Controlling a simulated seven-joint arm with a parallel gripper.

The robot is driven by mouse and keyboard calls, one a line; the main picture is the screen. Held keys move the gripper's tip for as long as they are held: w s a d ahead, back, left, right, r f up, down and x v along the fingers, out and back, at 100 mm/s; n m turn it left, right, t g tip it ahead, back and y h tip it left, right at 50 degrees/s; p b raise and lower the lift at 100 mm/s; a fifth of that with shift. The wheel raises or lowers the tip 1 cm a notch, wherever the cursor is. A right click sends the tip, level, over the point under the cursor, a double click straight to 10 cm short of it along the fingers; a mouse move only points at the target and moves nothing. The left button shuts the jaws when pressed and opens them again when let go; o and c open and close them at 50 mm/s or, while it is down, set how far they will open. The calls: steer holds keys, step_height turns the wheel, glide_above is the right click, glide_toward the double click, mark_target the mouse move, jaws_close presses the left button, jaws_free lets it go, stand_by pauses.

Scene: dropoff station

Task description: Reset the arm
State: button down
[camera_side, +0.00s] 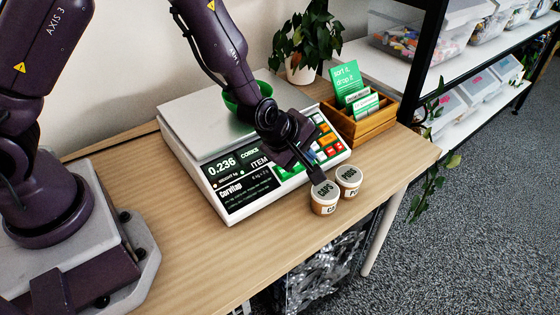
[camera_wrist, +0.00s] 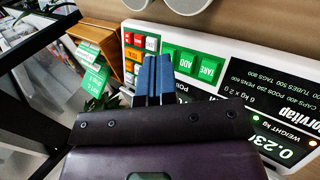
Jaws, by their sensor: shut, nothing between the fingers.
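My gripper (camera_side: 317,176) hangs low over the front right corner of the scale, close to the jar marked CAPS (camera_side: 325,199); I cannot tell whether it touches the lid. In the wrist view the two blue fingertips of my gripper (camera_wrist: 153,74) are together with nothing held. A second jar, marked PODS (camera_side: 348,180), stands right beside the first. Both jars are upright with pale lids. The scale (camera_side: 236,188) reads 0.236 and has a green bowl (camera_side: 232,103) on its pan, partly hidden behind my arm.
A wooden card box (camera_side: 362,122) with green cards stands right of the scale, a potted plant (camera_side: 302,72) behind. The wooden table (camera_side: 215,262) is clear in front of the scale. Shelves with bins (camera_side: 420,45) stand at the right.

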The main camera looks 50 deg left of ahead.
steer(key=s+a+r+m, duration=0.4)
steer(key=s+r+m, duration=0.5)
steer(key=s+r, duration=0.2)
steer(key=s+a+r+m+g, duration=0.1)
steer(key=s+a+r+m, duration=0.3)
steer(key=s+r+m, duration=0.5)
steer(key=s+r, duration=0.3)
steer(key=r, duration=0.2)
steer(key=shift+s+a+g, duration=0.15)
steer(key=shift+a+g, duration=0.1)
steer(key=shift+g, duration=0.05)
